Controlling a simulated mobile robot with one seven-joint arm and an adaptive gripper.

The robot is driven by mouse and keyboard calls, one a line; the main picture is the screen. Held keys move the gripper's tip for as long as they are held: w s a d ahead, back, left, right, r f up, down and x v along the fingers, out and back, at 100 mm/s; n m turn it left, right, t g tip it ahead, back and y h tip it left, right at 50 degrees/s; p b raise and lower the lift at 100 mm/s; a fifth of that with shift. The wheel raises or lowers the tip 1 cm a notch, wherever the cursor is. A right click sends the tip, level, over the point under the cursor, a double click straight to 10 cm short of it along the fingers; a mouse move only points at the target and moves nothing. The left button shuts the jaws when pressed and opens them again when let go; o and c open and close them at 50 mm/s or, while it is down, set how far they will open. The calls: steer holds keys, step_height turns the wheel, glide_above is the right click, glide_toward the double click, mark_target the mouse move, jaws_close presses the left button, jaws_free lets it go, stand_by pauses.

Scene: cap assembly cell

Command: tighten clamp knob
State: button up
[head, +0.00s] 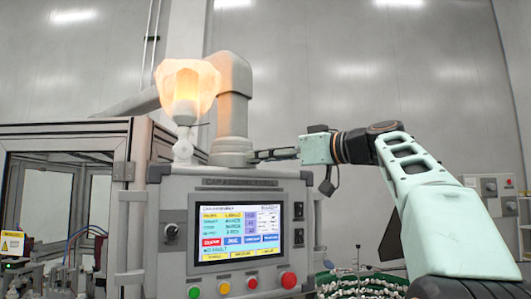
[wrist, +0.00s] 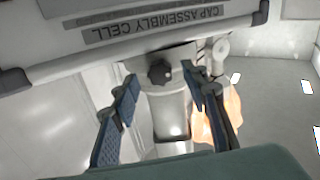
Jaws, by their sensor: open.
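The clamp knob (wrist: 160,72) is small, dark and lobed. It sits on the pale collar (wrist: 178,57) of the post, just under the upside-down "CAP ASSEMBLY CELL" label in the wrist view. My gripper (wrist: 160,80) is open, with one blue-padded finger on each side of the knob and gaps showing on both sides. In the head view my gripper (head: 265,155) reaches in from the right, with its fingertips at the collar (head: 233,152) on top of the panel box. I cannot make out the knob in the head view.
The control panel (head: 240,185) with its lit screen (head: 238,232) and several coloured buttons stands below. A glowing lamp (head: 186,85) stands left of the post (head: 232,110). A framed enclosure (head: 70,150) is at left. A green bin (head: 360,284) of small parts is at lower right.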

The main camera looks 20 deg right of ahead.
jaws_close()
stand_by(0.4)
steer(key=shift+m, duration=0.3)
steer(key=shift+w+m+p, duration=0.1)
steer(key=shift+m+p, duration=1.5)
steer(key=shift+m, duration=6.5)
